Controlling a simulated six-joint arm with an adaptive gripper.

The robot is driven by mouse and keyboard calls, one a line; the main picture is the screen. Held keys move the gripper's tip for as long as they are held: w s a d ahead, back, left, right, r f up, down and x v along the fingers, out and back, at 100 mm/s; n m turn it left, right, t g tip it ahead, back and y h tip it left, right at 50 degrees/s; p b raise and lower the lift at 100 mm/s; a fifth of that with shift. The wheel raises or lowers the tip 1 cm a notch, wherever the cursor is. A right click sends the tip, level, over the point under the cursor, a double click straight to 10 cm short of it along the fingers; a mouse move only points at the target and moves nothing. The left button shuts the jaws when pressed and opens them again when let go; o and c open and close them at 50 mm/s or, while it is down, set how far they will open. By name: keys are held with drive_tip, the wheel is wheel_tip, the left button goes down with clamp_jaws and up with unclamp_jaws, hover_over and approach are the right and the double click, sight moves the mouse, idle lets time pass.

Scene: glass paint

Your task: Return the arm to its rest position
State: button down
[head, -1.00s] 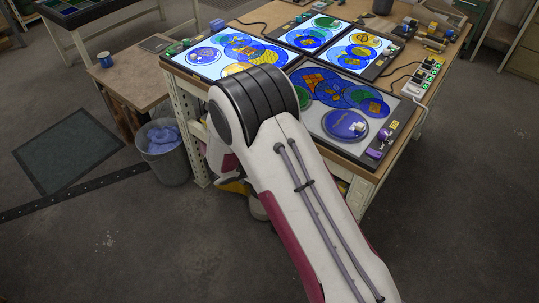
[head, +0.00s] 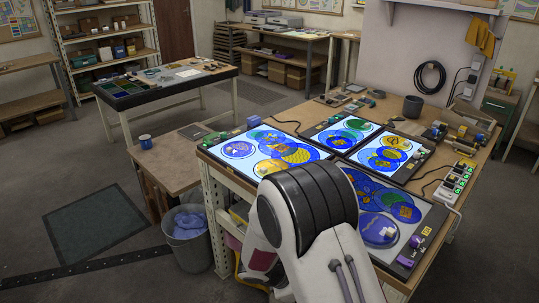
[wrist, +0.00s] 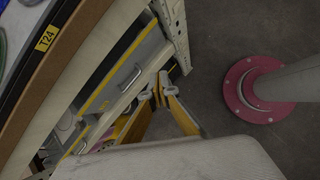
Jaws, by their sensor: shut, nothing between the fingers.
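My arm (head: 310,215), white with a black joint cover and dark red trim, is folded in front of the near edge of the workbench (head: 470,190) in the head view. The arm hides my gripper there for the most part. In the wrist view my gripper (wrist: 157,92) shows as two yellow fingers with pale tips close together, shut and empty. It hangs below the bench top, beside the bench's grey drawer front, and appears apart from it. A white surface of my own arm fills the bottom of the wrist view.
Lit panels (head: 265,150) with coloured glass discs cover the bench top. A switch box (head: 457,181) stands at its right. A bin with a blue bag (head: 187,236) and a small wooden table (head: 165,163) stand left of the bench.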

drive_tip(key=s+d+r+m+t+y, duration=0.1)
drive_tip(key=s+d+r+m+y, duration=0.1)
drive_tip(key=s+r+m, duration=0.7)
drive_tip(key=s+d+r+m+t+y, duration=0.2)
drive_tip(key=s+r+m+y, duration=0.3)
drive_tip(key=s+r+m, duration=0.5)
drive_tip(key=shift+d+v, duration=0.45)
drive_tip(key=shift+v, duration=5.75)
